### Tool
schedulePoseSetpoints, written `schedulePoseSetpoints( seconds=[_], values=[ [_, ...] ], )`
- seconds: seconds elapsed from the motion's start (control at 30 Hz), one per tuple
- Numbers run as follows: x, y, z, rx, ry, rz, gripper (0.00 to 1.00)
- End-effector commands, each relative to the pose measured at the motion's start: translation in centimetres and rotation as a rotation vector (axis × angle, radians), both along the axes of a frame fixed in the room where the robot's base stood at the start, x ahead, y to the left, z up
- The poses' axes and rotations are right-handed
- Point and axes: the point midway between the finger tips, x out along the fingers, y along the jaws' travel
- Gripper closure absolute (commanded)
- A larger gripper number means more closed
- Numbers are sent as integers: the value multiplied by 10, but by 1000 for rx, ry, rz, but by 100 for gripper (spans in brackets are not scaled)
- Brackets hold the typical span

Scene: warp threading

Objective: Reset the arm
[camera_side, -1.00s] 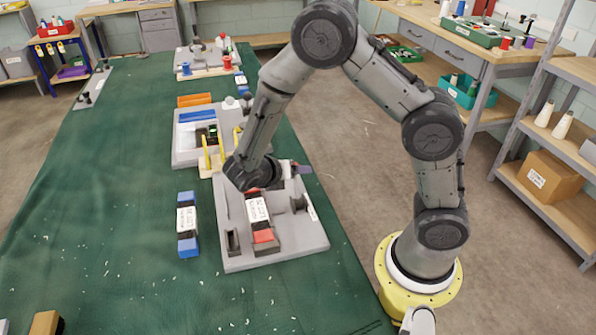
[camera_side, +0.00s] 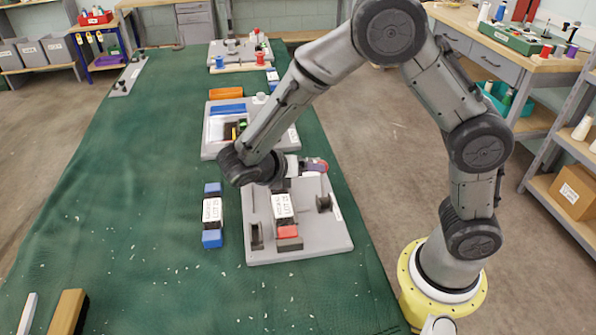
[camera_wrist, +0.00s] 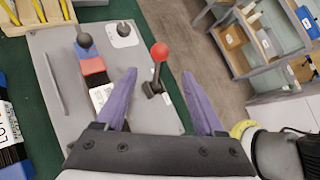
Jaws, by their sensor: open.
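My gripper (camera_side: 314,165) is just above the far side of the grey board (camera_side: 318,238), largely hidden behind my wrist in the side view. In the wrist view my gripper (camera_wrist: 158,74) has its two purple fingers spread apart, with nothing held between them. A lever with a red ball knob (camera_wrist: 159,52) shows between the fingertips, farther off on the board. A red-ended block with a white label (camera_side: 283,208) sits on the board. A blue-ended labelled block (camera_side: 212,215) lies on the green mat left of the board.
A second grey fixture (camera_side: 212,148) with orange and blue bars stands behind the board. Another fixture (camera_side: 235,47) is farther back. A wooden-backed brush-like item (camera_side: 68,312) lies front left. The left part of the green mat (camera_side: 110,200) is mostly clear.

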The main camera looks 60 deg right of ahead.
Motion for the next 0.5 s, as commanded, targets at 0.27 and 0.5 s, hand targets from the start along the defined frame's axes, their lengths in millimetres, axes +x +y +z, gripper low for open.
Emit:
schedulePoseSetpoints(
  seconds=[0.27, 0.5],
  values=[
    [-21, -43, 71, 135, -216, -175, 29],
    [-90, -62, 115, 398, -564, -519, 29]
  ],
)
